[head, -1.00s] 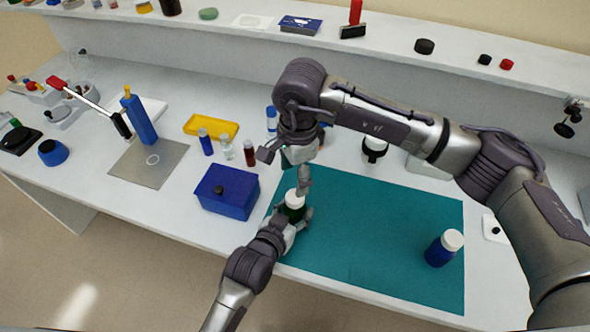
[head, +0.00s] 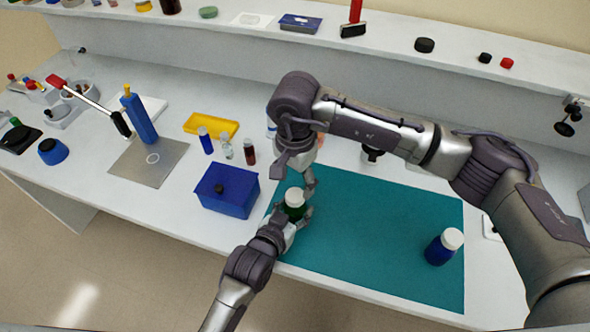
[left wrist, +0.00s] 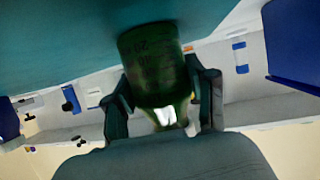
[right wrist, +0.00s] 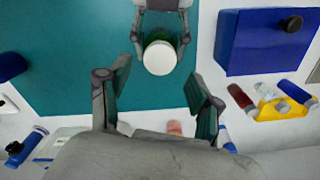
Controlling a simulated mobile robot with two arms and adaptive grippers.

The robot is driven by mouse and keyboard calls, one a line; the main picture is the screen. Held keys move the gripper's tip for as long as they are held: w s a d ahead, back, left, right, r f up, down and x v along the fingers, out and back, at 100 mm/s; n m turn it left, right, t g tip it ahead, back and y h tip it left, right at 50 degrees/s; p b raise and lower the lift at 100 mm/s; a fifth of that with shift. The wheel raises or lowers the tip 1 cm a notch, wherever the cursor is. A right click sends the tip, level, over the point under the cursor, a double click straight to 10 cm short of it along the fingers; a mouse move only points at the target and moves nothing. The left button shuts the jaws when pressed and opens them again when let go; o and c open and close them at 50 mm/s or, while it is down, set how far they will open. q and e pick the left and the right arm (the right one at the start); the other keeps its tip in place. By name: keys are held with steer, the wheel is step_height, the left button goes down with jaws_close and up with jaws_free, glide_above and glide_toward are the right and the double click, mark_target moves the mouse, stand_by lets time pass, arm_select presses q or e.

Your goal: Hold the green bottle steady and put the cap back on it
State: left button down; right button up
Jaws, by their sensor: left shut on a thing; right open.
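The green bottle (head: 295,212) stands upright near the left end of the teal mat (head: 370,225). The white cap (head: 294,196) sits on its top; I cannot tell how tightly. My left gripper (head: 296,222) is shut around the bottle's body from the front; its fingers flank the green glass (left wrist: 155,65) in the left wrist view. My right gripper (head: 298,172) is open and empty, just behind and above the cap. In the right wrist view the cap (right wrist: 160,58) shows beyond and between the spread fingers.
A blue box (head: 229,188) with a black knob stands left of the bottle. Small vials (head: 227,147) and a yellow tray (head: 211,126) lie behind it. A blue bottle with a white cap (head: 452,239) stands on the mat's right end. The mat's middle is clear.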

mark_target(295, 195)
steer(key=shift+f, duration=2.4)
steer(key=c, duration=1.2)
steer(key=m, duration=0.4)
steer(key=shift+m, duration=0.4)
steer(key=m, duration=1.7)
steer(key=shift+m, duration=0.3)
steer(key=o, duration=1.4)
steer(key=shift+c, duration=0.2)
